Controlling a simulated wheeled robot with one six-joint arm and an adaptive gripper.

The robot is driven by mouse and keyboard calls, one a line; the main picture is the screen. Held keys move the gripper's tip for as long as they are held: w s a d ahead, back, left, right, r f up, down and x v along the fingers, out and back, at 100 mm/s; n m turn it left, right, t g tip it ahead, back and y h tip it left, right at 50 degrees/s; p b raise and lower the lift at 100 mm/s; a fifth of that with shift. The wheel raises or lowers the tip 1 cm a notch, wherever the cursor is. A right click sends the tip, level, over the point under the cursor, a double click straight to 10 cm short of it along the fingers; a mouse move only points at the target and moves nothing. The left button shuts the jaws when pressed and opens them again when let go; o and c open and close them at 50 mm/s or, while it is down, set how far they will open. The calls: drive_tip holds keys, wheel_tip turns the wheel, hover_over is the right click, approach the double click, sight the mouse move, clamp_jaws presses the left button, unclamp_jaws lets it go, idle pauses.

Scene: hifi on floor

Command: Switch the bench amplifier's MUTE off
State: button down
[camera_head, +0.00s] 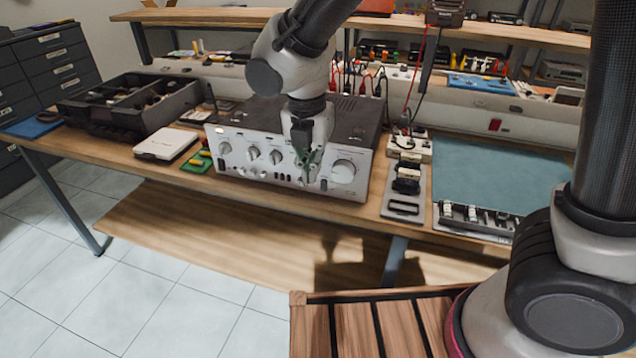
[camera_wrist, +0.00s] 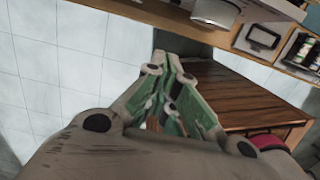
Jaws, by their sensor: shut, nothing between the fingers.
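The bench amplifier (camera_head: 237,160), silver-fronted with a dark top, stands on the workbench in the head view. Its front has several round knobs and a row of small controls along the lower edge. A large knob (camera_head: 343,171) is at the right. I cannot tell which control is MUTE, and labels are too small to read. My gripper (camera_head: 306,178), with green fingers, is shut and empty in front of the panel, left of the large knob, hiding part of it. Touching cannot be told. In the wrist view the shut fingers (camera_wrist: 173,62) point toward the bench side, with a silver knob (camera_wrist: 216,11) above.
A black parts tray (camera_head: 130,105), a white box (camera_head: 165,144) and a green board (camera_head: 197,161) lie left of the amplifier. Switch boxes (camera_head: 407,178) and a teal mat (camera_head: 490,175) lie right. Cables hang behind. Open floor (camera_head: 130,290) lies in front.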

sight(324, 185)
drive_tip(key=w+f, duration=0.1)
drive_tip(key=f, duration=0.2)
drive_tip(key=w+d+f, duration=0.1)
drive_tip(key=f, duration=0.3)
drive_tip(key=w+f, duration=0.2)
drive_tip(key=f, duration=0.1)
drive_tip(key=shift+d+f, duration=0.2)
drive_tip(key=shift+w+d, duration=0.2)
drive_tip(key=shift+w, duration=0.25)
